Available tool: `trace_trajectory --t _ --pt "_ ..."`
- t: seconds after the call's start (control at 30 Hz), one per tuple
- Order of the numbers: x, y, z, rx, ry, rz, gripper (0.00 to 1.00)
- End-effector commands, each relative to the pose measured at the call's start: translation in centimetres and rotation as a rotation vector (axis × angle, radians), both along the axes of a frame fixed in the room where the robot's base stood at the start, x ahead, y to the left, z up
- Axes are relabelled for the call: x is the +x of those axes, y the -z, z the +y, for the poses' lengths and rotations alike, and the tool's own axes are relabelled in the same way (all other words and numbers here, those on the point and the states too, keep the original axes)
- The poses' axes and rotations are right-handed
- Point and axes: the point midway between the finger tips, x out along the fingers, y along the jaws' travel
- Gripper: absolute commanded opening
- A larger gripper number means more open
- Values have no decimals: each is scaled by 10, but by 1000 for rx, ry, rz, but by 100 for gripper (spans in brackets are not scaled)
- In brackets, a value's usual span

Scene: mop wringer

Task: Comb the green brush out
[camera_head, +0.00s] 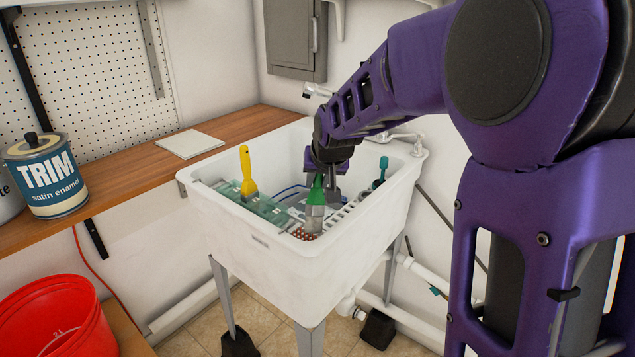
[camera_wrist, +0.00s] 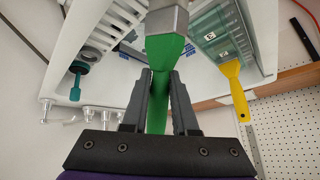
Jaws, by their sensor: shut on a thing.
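The green brush (camera_head: 317,192) is in the white utility sink, with its handle up and its metal ferrule (camera_head: 314,218) down. My gripper (camera_head: 326,172) is shut on the green handle. In the wrist view the handle (camera_wrist: 164,55) lies between the two black fingers (camera_wrist: 162,85), with the ferrule (camera_wrist: 168,20) beyond them. A red-dotted patch (camera_head: 303,235) shows beside the ferrule's lower end. I cannot tell whether the bristles touch it. No comb can be made out clearly.
The sink (camera_head: 254,242) has raised walls around the brush. A yellow-handled tool (camera_head: 248,172) stands at a clear greenish tray (camera_head: 268,209) on the left. A teal-handled tool (camera_head: 382,170) is at the right, near a white slatted rack (camera_wrist: 112,28). A paint can (camera_head: 45,180) stands on the wooden counter.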

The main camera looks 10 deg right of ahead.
Motion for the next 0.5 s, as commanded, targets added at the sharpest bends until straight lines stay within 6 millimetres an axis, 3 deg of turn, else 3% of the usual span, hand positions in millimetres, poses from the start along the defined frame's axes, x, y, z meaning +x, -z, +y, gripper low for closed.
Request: trace_trajectory --t 0.03,0.5 --pt "0 -10 0 1 0 -2 0" --pt "1 -58 0 1 0 -4 0"
